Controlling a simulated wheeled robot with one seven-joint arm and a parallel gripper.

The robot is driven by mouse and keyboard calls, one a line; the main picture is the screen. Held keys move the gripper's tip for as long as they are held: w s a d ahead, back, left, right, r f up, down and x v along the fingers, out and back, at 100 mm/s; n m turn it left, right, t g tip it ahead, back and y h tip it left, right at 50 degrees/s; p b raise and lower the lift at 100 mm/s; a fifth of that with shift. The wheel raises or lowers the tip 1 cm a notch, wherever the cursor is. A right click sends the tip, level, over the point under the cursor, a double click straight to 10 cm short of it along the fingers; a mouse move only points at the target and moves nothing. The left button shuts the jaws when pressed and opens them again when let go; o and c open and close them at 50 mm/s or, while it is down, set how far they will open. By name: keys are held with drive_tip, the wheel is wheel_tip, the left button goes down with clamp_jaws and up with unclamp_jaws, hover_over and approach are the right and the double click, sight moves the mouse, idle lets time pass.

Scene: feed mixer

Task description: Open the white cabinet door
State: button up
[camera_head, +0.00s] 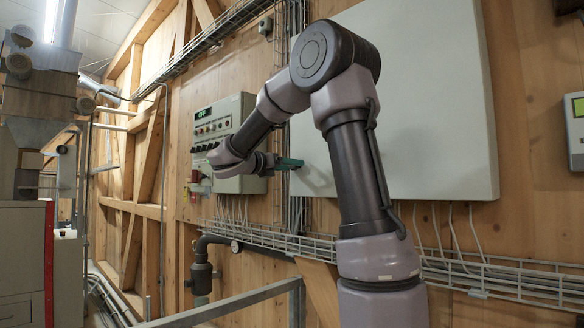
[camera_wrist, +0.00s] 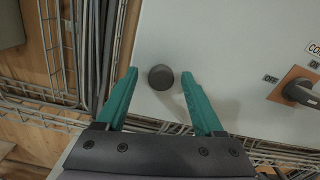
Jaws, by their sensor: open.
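The white cabinet (camera_head: 432,110) is a large flat box on the wooden wall; its door looks shut, and my arm hides its left part. In the wrist view the white door (camera_wrist: 235,50) carries a round dark knob (camera_wrist: 161,77). My gripper (camera_wrist: 160,73) is open, with one teal finger on each side of the knob. The knob appears between the fingertips, with gaps on both sides; I cannot tell how deep it sits between them. In the head view my gripper (camera_head: 291,163) is at the cabinet's left edge.
A rotary switch on an orange plate (camera_wrist: 296,88) sits right of the knob. A control panel (camera_head: 222,140) with buttons and a green display hangs to the left. Cable trays (camera_head: 390,262) run below the cabinet. A metal rail (camera_head: 225,305) crosses the foreground.

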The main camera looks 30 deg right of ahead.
drive_tip(key=shift+w+d, duration=0.2)
drive_tip(key=shift+d, duration=0.4)
clamp_jaws()
idle(1.1)
